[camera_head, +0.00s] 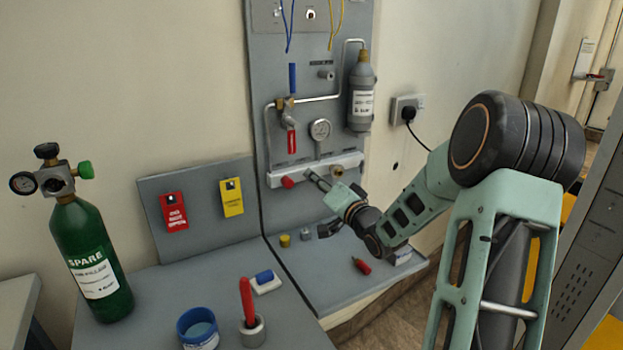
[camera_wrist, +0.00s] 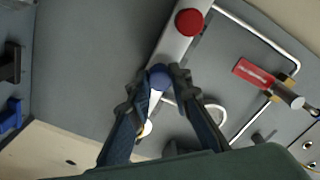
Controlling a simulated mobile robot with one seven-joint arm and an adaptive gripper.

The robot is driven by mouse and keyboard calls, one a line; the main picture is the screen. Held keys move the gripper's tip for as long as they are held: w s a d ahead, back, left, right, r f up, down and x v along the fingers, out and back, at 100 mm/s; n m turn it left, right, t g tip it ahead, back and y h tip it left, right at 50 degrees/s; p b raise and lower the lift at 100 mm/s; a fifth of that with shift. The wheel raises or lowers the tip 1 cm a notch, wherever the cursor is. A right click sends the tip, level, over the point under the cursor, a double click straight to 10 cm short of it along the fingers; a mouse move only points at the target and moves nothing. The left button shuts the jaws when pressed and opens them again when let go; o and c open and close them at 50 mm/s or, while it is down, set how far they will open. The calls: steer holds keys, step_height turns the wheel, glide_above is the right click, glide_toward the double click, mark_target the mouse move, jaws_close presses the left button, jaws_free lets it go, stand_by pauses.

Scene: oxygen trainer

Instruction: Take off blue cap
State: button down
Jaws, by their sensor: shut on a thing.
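The blue cap (camera_wrist: 159,76) shows in the wrist view between my two fingertips, against the pale manifold bar (camera_wrist: 172,46). My gripper (camera_wrist: 158,82) is shut on it. In the head view my gripper (camera_head: 320,183) reaches the front of the manifold bar (camera_head: 346,164), and the blue cap is hidden by the fingers there. I cannot tell whether the cap is still seated on its port. A red cap (camera_head: 287,182) sits at the left end of the bar and also shows in the wrist view (camera_wrist: 189,22).
A gauge (camera_head: 320,129), a red-handled valve (camera_head: 291,141) and a grey cylinder (camera_head: 361,92) are on the panel above. Below, the bench holds a yellow cap (camera_head: 285,240), a red tool (camera_head: 361,266) and a blue tub (camera_head: 198,328). A green SPARE bottle (camera_head: 92,258) stands left.

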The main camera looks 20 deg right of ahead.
steer(key=shift+f+n+b, duration=0.1)
steer(key=shift+n+b, duration=1.35)
steer(key=shift+n, duration=0.15)
steer(key=n+b, duration=0.3)
steer(key=shift+n, duration=0.3)
